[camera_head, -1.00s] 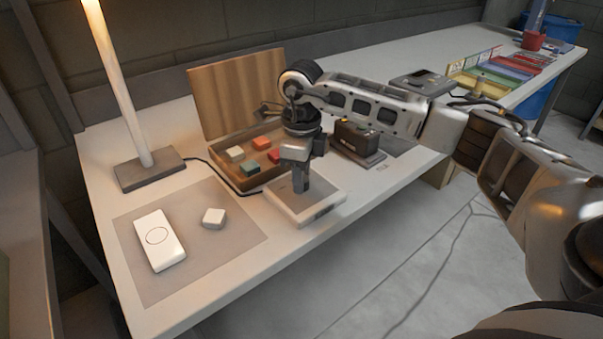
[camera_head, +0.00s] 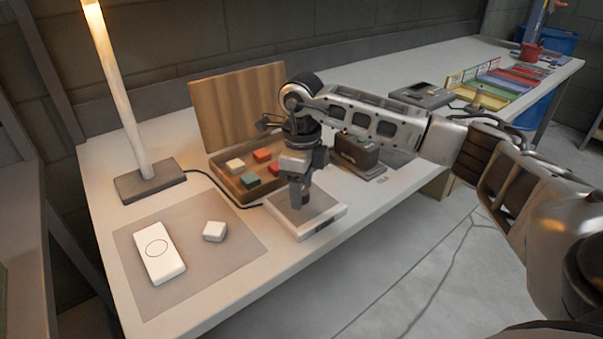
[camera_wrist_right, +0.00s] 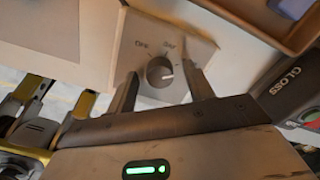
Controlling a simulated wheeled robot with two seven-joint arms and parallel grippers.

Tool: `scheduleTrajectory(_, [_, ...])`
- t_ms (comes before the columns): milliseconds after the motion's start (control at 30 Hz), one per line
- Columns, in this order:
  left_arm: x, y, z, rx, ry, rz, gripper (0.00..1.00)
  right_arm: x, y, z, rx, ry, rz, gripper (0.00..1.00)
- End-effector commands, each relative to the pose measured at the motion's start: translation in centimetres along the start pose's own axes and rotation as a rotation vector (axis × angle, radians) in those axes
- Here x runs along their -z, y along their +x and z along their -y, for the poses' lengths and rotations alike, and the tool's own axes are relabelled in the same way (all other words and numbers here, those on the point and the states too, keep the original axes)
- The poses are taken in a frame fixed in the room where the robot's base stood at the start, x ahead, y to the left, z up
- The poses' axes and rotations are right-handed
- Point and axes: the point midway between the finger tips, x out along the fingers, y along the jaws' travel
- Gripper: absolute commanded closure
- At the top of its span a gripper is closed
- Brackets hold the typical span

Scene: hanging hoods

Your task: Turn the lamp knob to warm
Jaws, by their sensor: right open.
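The lamp control (camera_head: 325,226) is a flat, light box with a grey top near the bench's front edge. In the right wrist view its round grey knob (camera_wrist_right: 160,72) carries a white mark pointing right and slightly down. OFF and DAY are readable above the knob; other labels are hidden or unreadable. My right gripper (camera_head: 297,205) is over the box and hides the knob in the head view. In the wrist view the fingers of this gripper (camera_wrist_right: 160,85) are open, one on each side of the knob, with gaps visible. The lamp (camera_head: 125,95) glows warm at its top. My left gripper is out of view.
An open wooden box (camera_head: 222,166) with coloured blocks stands behind the control. A black device (camera_head: 357,155) is to its right. A grey mat (camera_head: 190,285) with a white slab (camera_head: 160,252) and small white block (camera_head: 215,231) lies to the left.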

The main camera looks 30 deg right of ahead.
Motion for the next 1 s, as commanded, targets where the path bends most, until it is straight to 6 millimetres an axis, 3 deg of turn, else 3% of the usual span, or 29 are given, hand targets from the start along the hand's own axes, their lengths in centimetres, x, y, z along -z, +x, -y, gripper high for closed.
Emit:
scheduleTrajectory(167, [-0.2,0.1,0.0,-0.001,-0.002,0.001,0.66,-0.1,-2.1,0.1,0.004,0.0,0.005,0.48])
scheduleTrajectory(700, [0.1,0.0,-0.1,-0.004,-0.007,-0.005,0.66,-0.1,-14.2,0.0,0.003,0.001,0.006,0.48])
scheduleTrajectory(1000, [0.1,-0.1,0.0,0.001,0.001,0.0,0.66,0.0,-15.9,0.0,0.002,0.001,0.002,0.48])
